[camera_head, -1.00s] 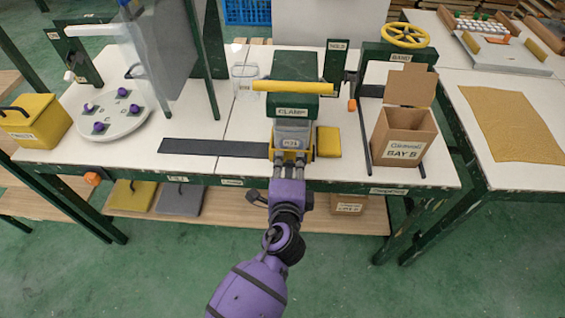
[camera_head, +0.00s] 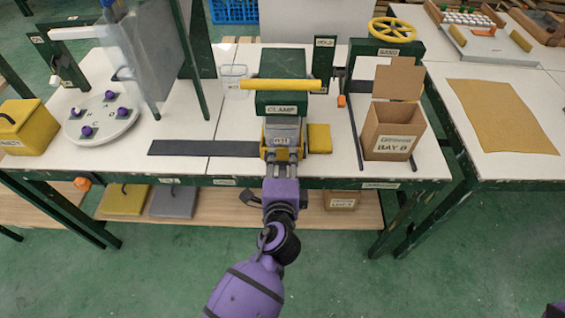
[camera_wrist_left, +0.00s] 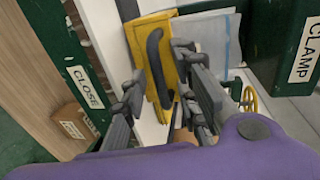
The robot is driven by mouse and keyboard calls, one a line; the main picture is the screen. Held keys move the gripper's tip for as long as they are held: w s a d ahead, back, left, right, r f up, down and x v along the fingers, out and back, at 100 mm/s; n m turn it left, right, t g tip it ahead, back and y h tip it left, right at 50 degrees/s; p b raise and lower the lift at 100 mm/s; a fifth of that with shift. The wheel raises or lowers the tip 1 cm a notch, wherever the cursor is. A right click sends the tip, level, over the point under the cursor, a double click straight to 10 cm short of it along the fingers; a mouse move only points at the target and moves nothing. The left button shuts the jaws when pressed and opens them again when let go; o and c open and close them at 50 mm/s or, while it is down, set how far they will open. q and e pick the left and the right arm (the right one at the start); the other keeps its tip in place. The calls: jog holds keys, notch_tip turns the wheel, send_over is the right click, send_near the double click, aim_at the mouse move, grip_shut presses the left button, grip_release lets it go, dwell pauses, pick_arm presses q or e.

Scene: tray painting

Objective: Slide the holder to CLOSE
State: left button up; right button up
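In the head view my left gripper (camera_head: 274,165) reaches in to the front of a grey block with a number label on a yellow base (camera_head: 282,132). This block, which I take for the holder, stands in front of the green CLAMP box (camera_head: 280,103). In the left wrist view the fingers of my left gripper (camera_wrist_left: 160,90) are spread apart. A dark curved handle on a yellow plate (camera_wrist_left: 138,38) shows between and beyond them; I cannot tell whether they touch it. The CLOSE label (camera_wrist_left: 85,87) is on the green table edge at left. My right gripper is not in view.
A yellow block (camera_head: 319,138) sits right of the grey block. A dark strip (camera_head: 190,148) lies to its left. An open BAY B box (camera_head: 392,135) stands at right, and a round tray (camera_head: 101,135) at left. White tabletop is bare between the tray and the strip.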

pick_arm(q)
jog(key=v, duration=1.2)
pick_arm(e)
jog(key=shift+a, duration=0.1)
pick_arm(q)
jog(key=shift+d, duration=0.1)
jog(key=s+a+f+n+g+h+p, duration=0.1)
jog(key=s+a+f+n+g+p, duration=0.3)
jog(key=s+a+f+n, duration=0.55)
jog(key=s+a+f+n+g+p, duration=0.1)
jog(key=s+a+n+p, duration=0.1)
jog(key=s+a+n, duration=0.2)
jog(key=s+a+f+n+g+y+p, duration=0.1)
jog(key=s+a+n, duration=0.3)
jog(key=s, duration=0.6)
jog(key=shift+s+a+f+g+p, duration=0.4)
jog(key=shift+a+f+g+p, duration=0.15)
jog(key=shift+a, duration=0.6)
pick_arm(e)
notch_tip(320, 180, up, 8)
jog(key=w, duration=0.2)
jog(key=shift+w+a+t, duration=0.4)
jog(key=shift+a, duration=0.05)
pick_arm(q)
jog(key=shift+n, duration=0.25)
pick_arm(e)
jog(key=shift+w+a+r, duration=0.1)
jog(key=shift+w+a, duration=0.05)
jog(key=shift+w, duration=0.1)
